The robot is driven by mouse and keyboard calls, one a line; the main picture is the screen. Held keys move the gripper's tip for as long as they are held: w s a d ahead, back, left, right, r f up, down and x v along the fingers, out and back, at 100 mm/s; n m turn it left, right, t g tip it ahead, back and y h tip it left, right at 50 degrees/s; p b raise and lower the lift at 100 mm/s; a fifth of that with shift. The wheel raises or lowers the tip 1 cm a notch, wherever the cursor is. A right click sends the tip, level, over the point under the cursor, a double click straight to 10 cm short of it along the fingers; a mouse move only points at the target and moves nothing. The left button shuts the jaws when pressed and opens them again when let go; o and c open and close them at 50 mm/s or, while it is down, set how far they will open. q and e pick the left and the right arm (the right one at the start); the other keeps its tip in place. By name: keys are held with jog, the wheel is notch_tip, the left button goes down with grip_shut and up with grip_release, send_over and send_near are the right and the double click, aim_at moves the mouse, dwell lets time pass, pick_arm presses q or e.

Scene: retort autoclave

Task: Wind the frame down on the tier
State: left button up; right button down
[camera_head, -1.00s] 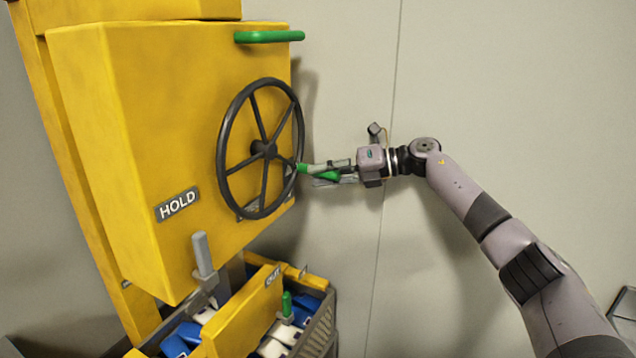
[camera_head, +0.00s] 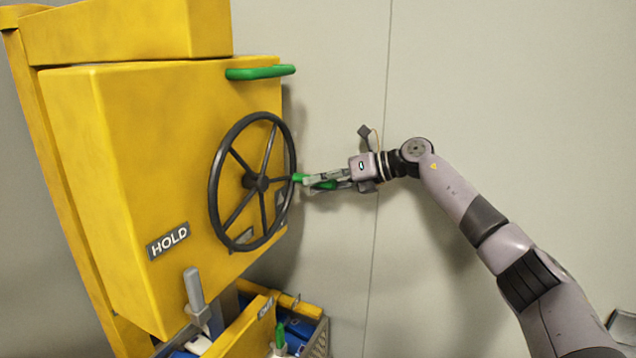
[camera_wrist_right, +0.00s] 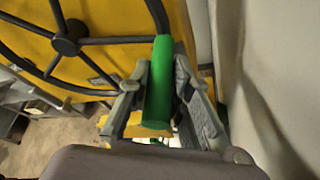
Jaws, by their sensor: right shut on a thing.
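A dark handwheel (camera_head: 257,182) with several spokes stands on the side of a yellow box (camera_head: 150,130). A green crank handle (camera_head: 299,178) sticks out from its rim on the right side. My right gripper (camera_head: 318,180) is shut on this green handle. In the right wrist view the green handle (camera_wrist_right: 159,90) lies between the two fingers, and the wheel (camera_wrist_right: 66,44) shows behind it. A yellow frame part (camera_head: 243,328) and the blue and white load of the tier (camera_head: 200,345) show low in the head view, cut by its edge. My left gripper is not in view.
A fixed green bar (camera_head: 260,73) juts from the box above the wheel. A green peg (camera_head: 280,335) stands at the bottom. The wall (camera_head: 500,100) is plain.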

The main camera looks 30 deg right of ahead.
jog(key=shift+d+r, duration=0.1)
jog(key=shift+r, duration=0.15)
jog(key=c, duration=1.4)
grip_release()
jog(key=shift+f, duration=0.15)
jog(key=shift+c, duration=0.2)
notch_tip(320, 180, up, 10)
jog(key=shift+r, duration=0.1)
jog(key=shift+w, duration=0.1)
